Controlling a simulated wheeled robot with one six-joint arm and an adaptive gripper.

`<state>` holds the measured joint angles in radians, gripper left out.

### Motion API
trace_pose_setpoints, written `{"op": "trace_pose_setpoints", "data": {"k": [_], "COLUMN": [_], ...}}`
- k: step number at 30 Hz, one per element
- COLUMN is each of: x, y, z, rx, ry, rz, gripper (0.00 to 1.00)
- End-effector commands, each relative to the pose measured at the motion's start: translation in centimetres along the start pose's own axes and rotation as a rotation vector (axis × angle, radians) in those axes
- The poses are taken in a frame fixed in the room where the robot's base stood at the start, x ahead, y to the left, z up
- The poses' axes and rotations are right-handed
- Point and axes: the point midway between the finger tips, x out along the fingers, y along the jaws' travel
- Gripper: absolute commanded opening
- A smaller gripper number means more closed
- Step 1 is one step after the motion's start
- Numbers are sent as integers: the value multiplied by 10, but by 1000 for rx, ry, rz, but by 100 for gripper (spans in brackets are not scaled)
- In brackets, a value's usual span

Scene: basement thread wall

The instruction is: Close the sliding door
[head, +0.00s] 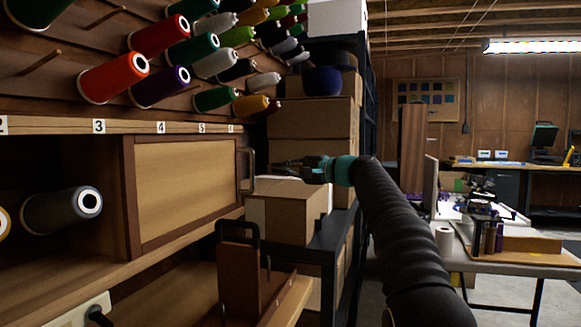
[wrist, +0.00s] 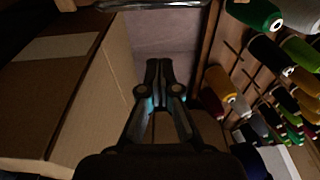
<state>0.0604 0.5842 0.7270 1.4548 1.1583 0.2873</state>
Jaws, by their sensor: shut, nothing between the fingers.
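The sliding door (head: 188,190) is a tan panel in a dark brown frame, in the wooden cabinet under the numbered shelf. It covers the right part of the cabinet front; the left part is open. Its upright metal handle (head: 250,171) is at its right edge. The handle seems to show as a shiny bar (wrist: 150,5) at the top of the wrist view. My gripper (head: 276,168) is shut and empty, just right of the handle and pointing left at it. In the wrist view my gripper (wrist: 159,66) appears apart from the bar.
A cardboard box (head: 285,212) sits just below my gripper; a carton (wrist: 85,100) fills the left of the wrist view. A grey thread cone (head: 65,208) lies in the cabinet's open left part. Thread cones (head: 115,78) hang on pegs above. A brown holder (head: 243,275) stands below the door.

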Motion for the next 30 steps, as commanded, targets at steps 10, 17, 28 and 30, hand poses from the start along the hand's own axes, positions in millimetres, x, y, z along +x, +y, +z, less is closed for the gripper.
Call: {"op": "trace_pose_setpoints", "data": {"k": [10, 17, 28, 30], "x": [49, 49, 41, 40], "y": [-1, -1, 0, -1], "z": [0, 10, 32, 35], "rx": [0, 0, -1, -1], "ry": [-1, 0, 1, 1], "rz": [1, 1, 1, 1], "gripper": [0, 0, 0, 0]}}
